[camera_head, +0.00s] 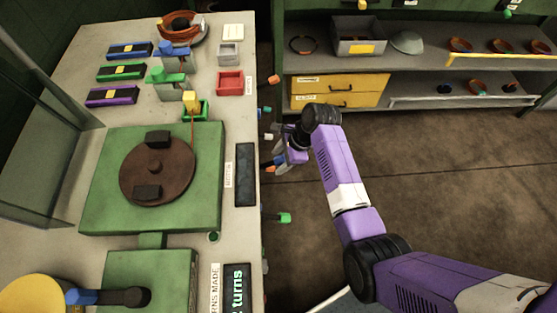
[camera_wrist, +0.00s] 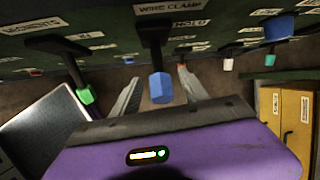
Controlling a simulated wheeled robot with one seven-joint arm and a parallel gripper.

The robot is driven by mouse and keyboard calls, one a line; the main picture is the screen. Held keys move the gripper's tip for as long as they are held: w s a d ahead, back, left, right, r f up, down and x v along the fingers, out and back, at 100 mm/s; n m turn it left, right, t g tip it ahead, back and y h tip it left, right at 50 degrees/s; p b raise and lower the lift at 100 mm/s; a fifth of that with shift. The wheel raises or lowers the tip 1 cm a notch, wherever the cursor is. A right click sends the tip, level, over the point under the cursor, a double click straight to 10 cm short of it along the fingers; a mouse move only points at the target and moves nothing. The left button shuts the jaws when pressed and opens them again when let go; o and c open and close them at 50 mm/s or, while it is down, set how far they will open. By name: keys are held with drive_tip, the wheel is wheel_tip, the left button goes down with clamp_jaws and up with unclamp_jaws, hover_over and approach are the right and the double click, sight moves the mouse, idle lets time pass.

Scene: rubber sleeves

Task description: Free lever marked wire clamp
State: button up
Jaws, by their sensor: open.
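The lever under the WIRE CLAMP label (camera_wrist: 167,9) is a dark arm with a blue sleeve (camera_wrist: 160,88) on its end, in the middle of the wrist view. My gripper (camera_wrist: 158,77) is open, with one pale finger on each side of the blue sleeve. I cannot tell whether either finger touches it.
A green-sleeved lever (camera_wrist: 86,95) is left of my fingers, and an orange tip shows behind the right finger. White (camera_wrist: 228,64) and teal (camera_wrist: 270,60) tips are farther right. The bench (camera_head: 245,120) carries a green turntable unit (camera_head: 105,210). Yellow drawers (camera_head: 350,92) stand under a shelf.

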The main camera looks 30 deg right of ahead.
drive_tip(key=shift+w+a+f, duration=0.1)
drive_tip(key=shift+a+f, duration=0.05)
drive_tip(key=shift+f, duration=0.3)
drive_tip(key=shift+c, duration=0.4)
clamp_jaws()
idle(0.8)
